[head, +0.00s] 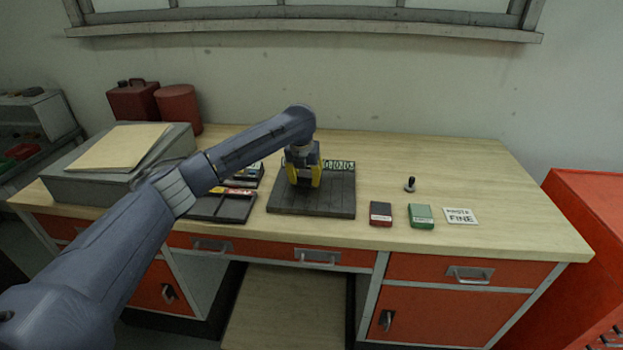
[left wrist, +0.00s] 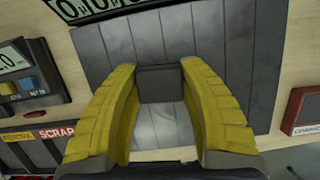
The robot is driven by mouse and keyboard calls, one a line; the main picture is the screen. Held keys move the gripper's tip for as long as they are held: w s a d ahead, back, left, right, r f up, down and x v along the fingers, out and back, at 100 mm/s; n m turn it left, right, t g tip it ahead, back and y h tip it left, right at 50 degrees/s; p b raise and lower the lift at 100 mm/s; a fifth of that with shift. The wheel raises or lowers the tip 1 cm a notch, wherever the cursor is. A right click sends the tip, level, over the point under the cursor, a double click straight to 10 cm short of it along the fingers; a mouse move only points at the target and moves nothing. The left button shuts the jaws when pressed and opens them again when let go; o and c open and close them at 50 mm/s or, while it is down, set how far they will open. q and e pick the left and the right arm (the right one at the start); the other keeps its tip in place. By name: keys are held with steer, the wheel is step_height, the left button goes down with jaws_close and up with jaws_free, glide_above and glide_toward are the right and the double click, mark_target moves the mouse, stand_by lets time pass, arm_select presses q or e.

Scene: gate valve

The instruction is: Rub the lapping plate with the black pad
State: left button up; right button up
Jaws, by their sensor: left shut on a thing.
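The lapping plate (head: 318,206) is a dark grey slab with grooves, lying on the workbench near the middle. In the left wrist view it fills the background (left wrist: 255,60). My left gripper (head: 304,182) is over the plate with its yellow fingers pointing down. In the left wrist view the fingers are shut on the black pad (left wrist: 160,83), a small dark block between the fingertips. The pad is at or close to the plate's surface; I cannot tell if it touches. The pad is hidden in the head view. My right gripper is not in view.
A dark tray (head: 222,207) stands left of the plate. A red box (head: 380,213), a green box (head: 420,215), a "FINE" card (head: 461,216) and a small black-handled stamp (head: 410,184) are at right. A digital display (head: 339,165) is behind the plate.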

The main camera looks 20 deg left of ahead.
arm_select(q)
steer(key=shift+s+a, duration=0.2)
steer(key=shift+a, duration=1.05)
steer(key=shift+r, duration=4.05)
